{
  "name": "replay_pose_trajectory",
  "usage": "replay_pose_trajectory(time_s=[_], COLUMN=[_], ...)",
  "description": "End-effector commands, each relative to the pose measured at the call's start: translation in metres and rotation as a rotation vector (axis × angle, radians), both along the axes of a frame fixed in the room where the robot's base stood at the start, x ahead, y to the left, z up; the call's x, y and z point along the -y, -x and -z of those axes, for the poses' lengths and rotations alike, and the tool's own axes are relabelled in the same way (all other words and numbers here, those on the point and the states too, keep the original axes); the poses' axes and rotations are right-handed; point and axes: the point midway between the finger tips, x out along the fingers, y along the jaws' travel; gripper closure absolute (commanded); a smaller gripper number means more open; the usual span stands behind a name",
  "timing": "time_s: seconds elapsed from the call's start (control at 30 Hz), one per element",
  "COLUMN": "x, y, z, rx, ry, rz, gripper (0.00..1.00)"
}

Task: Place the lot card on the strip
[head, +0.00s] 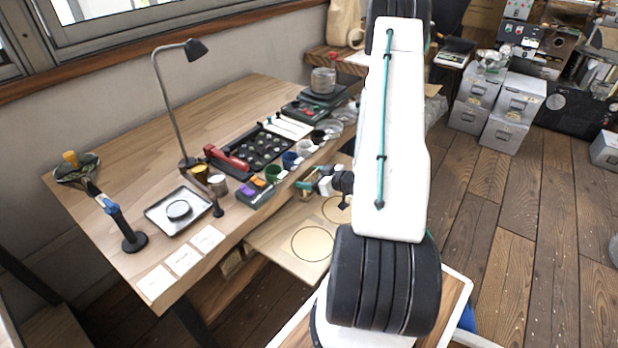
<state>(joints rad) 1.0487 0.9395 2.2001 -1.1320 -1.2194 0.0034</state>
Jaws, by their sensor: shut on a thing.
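My gripper (312,186) is at the table's right edge, beside the row of cups. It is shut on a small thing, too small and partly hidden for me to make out. Three white cards lie flat in a row along the table's front left edge: a near card (154,283), a middle card (184,259) and a far card (208,239).
The wooden table (125,215) holds a tray with a round dish (178,209), a desk lamp (168,95), a dark bean tray (262,148) and several cups. A lower board with ring outlines (290,262) juts out near my arm. The table's back left is clear.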

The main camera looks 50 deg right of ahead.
Motion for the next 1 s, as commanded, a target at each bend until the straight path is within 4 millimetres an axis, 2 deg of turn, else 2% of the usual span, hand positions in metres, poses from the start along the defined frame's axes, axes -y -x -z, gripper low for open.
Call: replay_pose_trajectory(time_s=[0.3,0.33,0.4,0.77,0.87,1.0], x=[0.001,0.002,0.003,0.003,0.005,0.008], y=[0.001,0.001,0.001,0.002,0.014,0.041], z=[0.003,0.003,0.002,-0.001,-0.005,-0.015], rx=[0.001,0.001,0.001,0.001,0.001,0.001], ry=[0.001,0.001,0.001,0.002,0.002,0.002], rz=[0.003,0.003,0.004,0.005,0.009,0.011], gripper=[0.57,0.21,0.02,0.02,0.02,0.02])
